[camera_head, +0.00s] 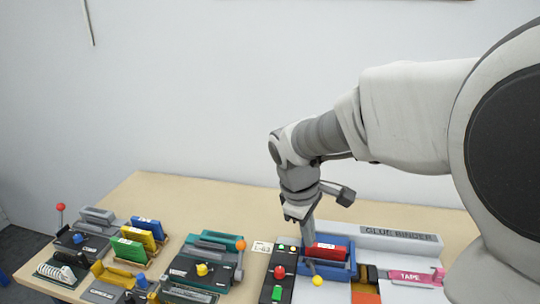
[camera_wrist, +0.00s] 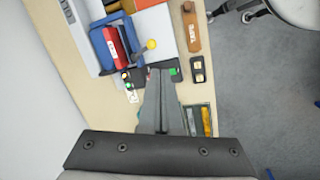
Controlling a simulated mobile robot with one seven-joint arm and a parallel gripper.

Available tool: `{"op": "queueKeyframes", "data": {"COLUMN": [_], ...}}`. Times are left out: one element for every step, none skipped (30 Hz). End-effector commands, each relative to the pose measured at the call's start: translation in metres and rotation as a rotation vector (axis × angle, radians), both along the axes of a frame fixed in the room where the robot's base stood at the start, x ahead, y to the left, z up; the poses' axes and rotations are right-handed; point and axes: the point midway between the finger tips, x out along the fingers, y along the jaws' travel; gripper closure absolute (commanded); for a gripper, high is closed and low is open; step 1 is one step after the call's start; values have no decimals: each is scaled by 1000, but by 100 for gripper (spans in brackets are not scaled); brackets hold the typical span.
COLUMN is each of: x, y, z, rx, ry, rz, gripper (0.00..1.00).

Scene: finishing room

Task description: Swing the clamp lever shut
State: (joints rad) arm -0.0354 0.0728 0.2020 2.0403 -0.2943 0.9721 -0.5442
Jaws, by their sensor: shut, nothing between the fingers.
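The glue binder (camera_head: 400,238) stands at the right of the table, its name on a grey strip. Its blue clamp (camera_head: 336,270) holds a red block (camera_head: 330,251). A clamp lever with a yellow ball (camera_head: 318,281) sticks out at the clamp's front; the ball also shows in the wrist view (camera_wrist: 151,44). I cannot tell the lever's exact angle. My gripper (camera_head: 308,241) points down at the clamp's left end, overlapping it in the head view. In the wrist view my gripper (camera_wrist: 160,72) is shut and empty, with the yellow ball beyond its tips. Contact with the lever cannot be made out.
A black panel (camera_head: 284,265) with a red button (camera_head: 279,272) and green button (camera_head: 277,293) sits left of the clamp. A teal machine (camera_head: 208,262) with an orange-ball lever (camera_head: 241,245) and several coloured blocks stand left.

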Motion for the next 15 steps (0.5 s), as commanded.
{"op": "queueKeyframes", "data": {"x": [8,12,18,22,26,31,35,39,43,47,50,53,56,58,60], "y": [5,7,10,12,15,18,21,23,26,29,31,34,36,38,40], "z": [-13,-18,-26,-32,-39,-47,-54,-60,-69,-75,-81,-89,-95,-100,-105], "rx": [-10,-18,-25,-30,-36,-42,-46,-50,-55,-57,-60,-64,-65,-66,-68], "ry": [29,43,64,78,93,112,127,141,159,171,183,198,210,219,231], "rz": [42,70,105,131,158,194,220,245,280,303,327,355,375,393,416], "gripper": [100,100,100,100,100,100,100,100,100,100,100,100,100,100,100]}}
